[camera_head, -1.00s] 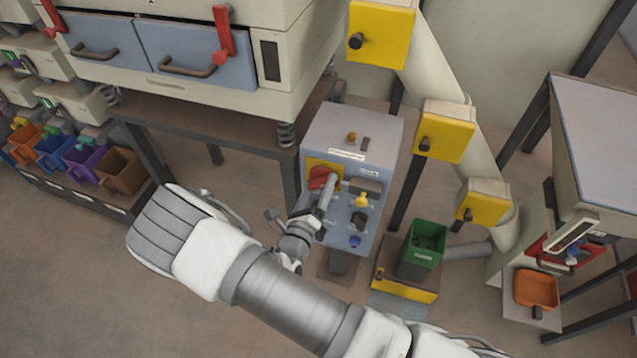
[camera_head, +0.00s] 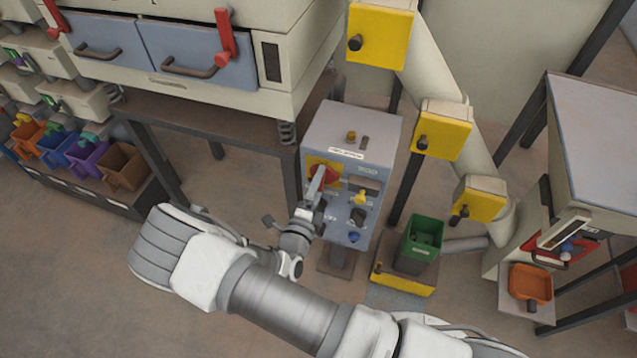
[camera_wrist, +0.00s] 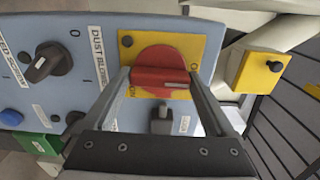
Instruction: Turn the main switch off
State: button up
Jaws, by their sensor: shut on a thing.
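The main switch is a red rotary knob (camera_wrist: 158,72) on a yellow plate (camera_wrist: 188,46), on the front of a blue-grey control box. In the wrist view my gripper (camera_wrist: 160,78) has one finger on each side of the knob's red handle and is shut on it. In the head view the red knob (camera_head: 325,174) shows at the upper left of the box front, and my gripper (camera_head: 318,182) reaches it from below left. Part of the knob is hidden by the fingers there.
In the wrist view a black dust blower knob (camera_wrist: 48,62) lies left of the gripper. A green bin (camera_head: 423,240) stands right of the box.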

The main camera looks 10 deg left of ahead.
jog(key=shift+n, duration=0.3)
jog(key=o, duration=1.1)
jog(key=shift+c, duration=0.2)
jog(key=shift+s, duration=0.15)
jog(key=s+a, duration=0.1)
jog(key=s, duration=1.6)
jog(key=shift+a, duration=0.15)
jog(key=shift+s, duration=0.1)
